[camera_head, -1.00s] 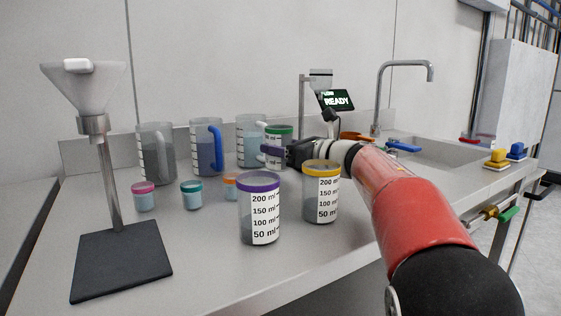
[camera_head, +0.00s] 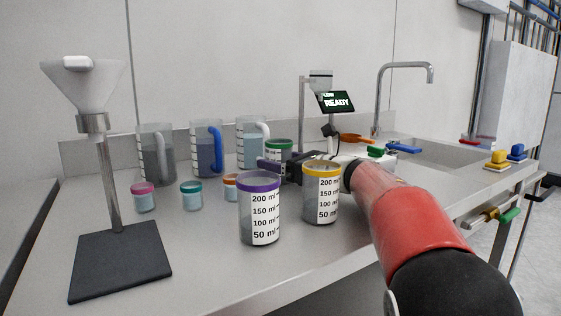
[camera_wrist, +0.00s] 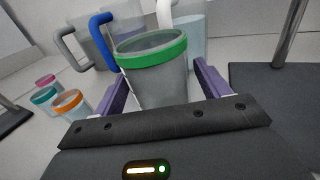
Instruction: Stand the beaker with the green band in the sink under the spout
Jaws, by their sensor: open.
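The beaker with the green band (camera_head: 279,148) stands upright on the counter behind the yellow-banded beaker, partly hidden by my gripper. In the wrist view the green-banded beaker (camera_wrist: 153,68) sits between my two purple fingers, and its lower part is hidden by the gripper body. My gripper (camera_wrist: 161,85) is open, with a finger on either side of the beaker; I cannot tell whether they touch it. In the head view my gripper (camera_head: 272,166) is low by the beaker. The sink (camera_head: 440,152) is at the right, with the spout (camera_head: 430,74) arching over it.
A purple-banded beaker (camera_head: 260,210) and a yellow-banded beaker (camera_head: 321,193) stand in front. A funnel stand (camera_head: 112,190) is at the left. A scale display (camera_head: 337,102) reads READY.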

